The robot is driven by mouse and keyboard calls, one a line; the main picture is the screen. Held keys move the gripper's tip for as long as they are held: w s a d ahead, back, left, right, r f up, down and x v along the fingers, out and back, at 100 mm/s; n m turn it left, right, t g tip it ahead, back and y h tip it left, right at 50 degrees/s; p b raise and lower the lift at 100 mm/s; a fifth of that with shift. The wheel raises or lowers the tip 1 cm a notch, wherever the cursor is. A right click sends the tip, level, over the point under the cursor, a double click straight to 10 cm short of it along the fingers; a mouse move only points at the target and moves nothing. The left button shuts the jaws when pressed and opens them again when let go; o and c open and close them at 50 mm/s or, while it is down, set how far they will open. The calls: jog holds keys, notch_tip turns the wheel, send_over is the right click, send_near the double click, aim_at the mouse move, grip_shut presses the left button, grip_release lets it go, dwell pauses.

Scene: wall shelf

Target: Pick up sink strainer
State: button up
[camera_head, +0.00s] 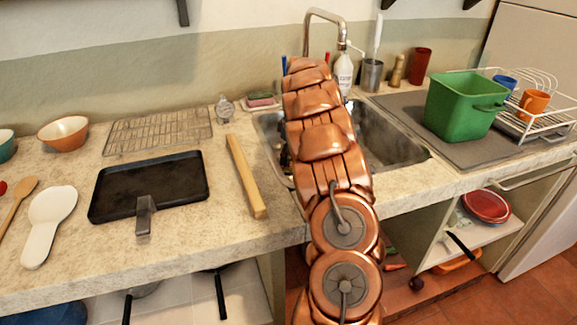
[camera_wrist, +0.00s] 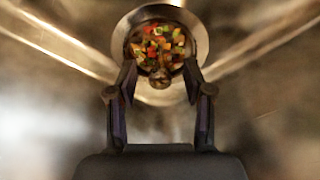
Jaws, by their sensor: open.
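The sink strainer (camera_wrist: 160,77) shows at the top middle of the wrist view. It is a round metal cup with a wide rim and a small knob on its near side, and bits of red, green and orange food lie in it. My gripper (camera_wrist: 160,68) is open, with one dark finger on each side of the knob. I cannot tell whether the fingers touch the strainer. In the head view my copper-coloured arm reaches into the metal sink (camera_head: 395,135) and hides the strainer and my gripper.
A tap (camera_head: 327,14), a soap bottle (camera_head: 344,75) and a metal cup (camera_head: 372,76) stand behind the sink. A green tub (camera_head: 462,105) and a dish rack (camera_head: 560,121) are on the right. A wooden bar (camera_head: 245,175) and a black tray (camera_head: 150,185) lie left of the sink.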

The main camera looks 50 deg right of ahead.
grip_shut()
dwell(0.3)
jog(key=shift+r, duration=0.1)
